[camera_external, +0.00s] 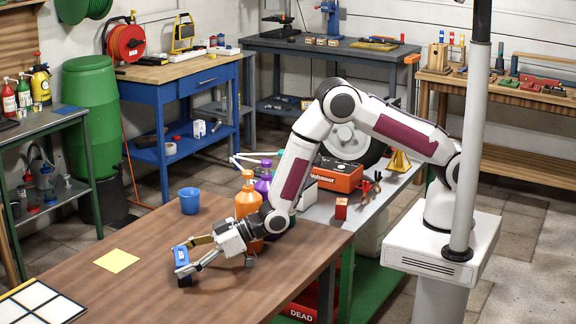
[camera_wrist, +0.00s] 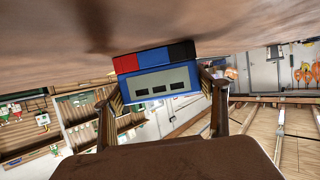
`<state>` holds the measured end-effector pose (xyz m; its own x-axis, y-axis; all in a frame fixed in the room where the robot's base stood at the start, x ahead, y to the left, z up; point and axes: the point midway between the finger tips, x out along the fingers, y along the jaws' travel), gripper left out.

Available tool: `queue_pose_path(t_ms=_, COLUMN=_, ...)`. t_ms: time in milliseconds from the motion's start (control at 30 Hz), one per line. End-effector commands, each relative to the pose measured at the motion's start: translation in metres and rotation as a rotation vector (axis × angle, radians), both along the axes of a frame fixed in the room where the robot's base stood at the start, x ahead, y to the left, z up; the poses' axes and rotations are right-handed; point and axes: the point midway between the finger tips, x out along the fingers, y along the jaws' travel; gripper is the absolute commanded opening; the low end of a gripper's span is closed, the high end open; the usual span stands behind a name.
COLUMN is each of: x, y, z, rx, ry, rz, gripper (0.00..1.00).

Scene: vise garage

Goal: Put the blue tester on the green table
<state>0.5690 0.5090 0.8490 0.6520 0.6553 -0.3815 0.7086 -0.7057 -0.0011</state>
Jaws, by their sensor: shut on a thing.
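The blue tester (camera_external: 182,255) is a small block held at the end of my arm over the brown wooden tabletop (camera_external: 130,285). A grey-topped table with green legs and a green lower shelf (camera_external: 372,288) stands to the right.
A blue cup (camera_external: 190,201), an orange bottle (camera_external: 248,203) and a yellow note (camera_external: 116,261) are near my gripper. The grey top holds an orange voltmeter box (camera_external: 338,176), pliers (camera_external: 372,184) and a red box (camera_external: 341,208). Another green-framed table (camera_external: 75,118) stands at left.

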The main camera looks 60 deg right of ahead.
Motion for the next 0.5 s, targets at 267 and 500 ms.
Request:
queue_pose_path(t_ms=267, x=0.0, y=0.0, z=-0.001, rx=0.0, ry=0.0, rz=0.0, gripper=0.89)
queue_pose_path(t_ms=500, x=0.0, y=0.0001, z=-0.0004, rx=0.0, ry=0.0, rz=0.0, gripper=0.89)
